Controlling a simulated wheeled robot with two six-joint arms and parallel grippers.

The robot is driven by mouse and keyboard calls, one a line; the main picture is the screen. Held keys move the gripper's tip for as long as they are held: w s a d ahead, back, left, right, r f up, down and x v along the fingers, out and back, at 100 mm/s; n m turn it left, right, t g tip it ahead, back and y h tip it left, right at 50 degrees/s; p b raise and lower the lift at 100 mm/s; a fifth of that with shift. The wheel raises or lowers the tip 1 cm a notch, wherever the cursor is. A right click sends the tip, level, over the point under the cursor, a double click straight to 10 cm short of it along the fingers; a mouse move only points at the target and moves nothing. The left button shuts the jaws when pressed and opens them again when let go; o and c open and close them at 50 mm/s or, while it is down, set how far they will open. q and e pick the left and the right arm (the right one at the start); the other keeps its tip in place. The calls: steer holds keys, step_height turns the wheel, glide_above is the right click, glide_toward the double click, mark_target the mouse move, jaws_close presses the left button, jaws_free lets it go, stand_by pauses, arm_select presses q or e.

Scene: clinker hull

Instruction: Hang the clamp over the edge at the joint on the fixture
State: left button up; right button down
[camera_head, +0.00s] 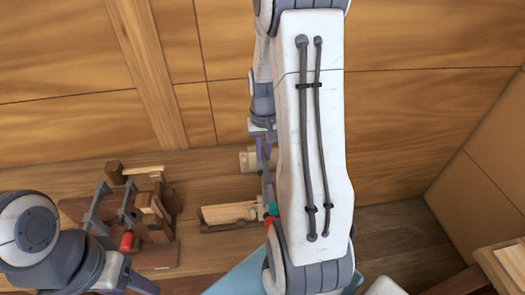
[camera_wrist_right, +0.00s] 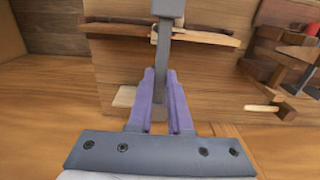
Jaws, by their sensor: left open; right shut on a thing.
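My right gripper (camera_head: 262,150) has purple fingers shut on a grey clamp (camera_head: 268,187). In the right wrist view the fingers (camera_wrist_right: 160,100) grip the lower end of the clamp's bar (camera_wrist_right: 163,50), which runs across the planks. The fixture (camera_head: 230,213) is a low wooden piece at the centre; its layered planks (camera_wrist_right: 120,28) show in the wrist view. The clamp's far end lies by the fixture's right end, partly hidden by my arm; whether it touches the planks I cannot tell. My left gripper (camera_head: 138,284) is open and empty at the bottom left, partly out of view.
A wooden rack (camera_head: 155,258) with grey clamps and a red handle (camera_head: 127,241) stands left of the fixture; it also shows in the wrist view (camera_wrist_right: 285,75). A pale wooden block (camera_head: 247,159) lies behind. Wooden walls close off the back and right.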

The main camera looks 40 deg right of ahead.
steer(key=shift+s+f+b, duration=0.1)
steer(key=shift+f+b, duration=5.45)
steer(key=shift+f, duration=1)
steer(key=shift+f+b, duration=1.4)
steer(key=shift+f, duration=0.65)
steer(key=shift+f, duration=0.15)
steer(key=shift+s+a, duration=0.35)
steer(key=shift+s, duration=0.1)
steer(key=c, duration=0.8)
jaws_free()
steer(key=shift+o, duration=0.2)
step_height(320, 180, up, 10)
steer(key=b, duration=0.1)
steer(key=shift+r, duration=0.25)
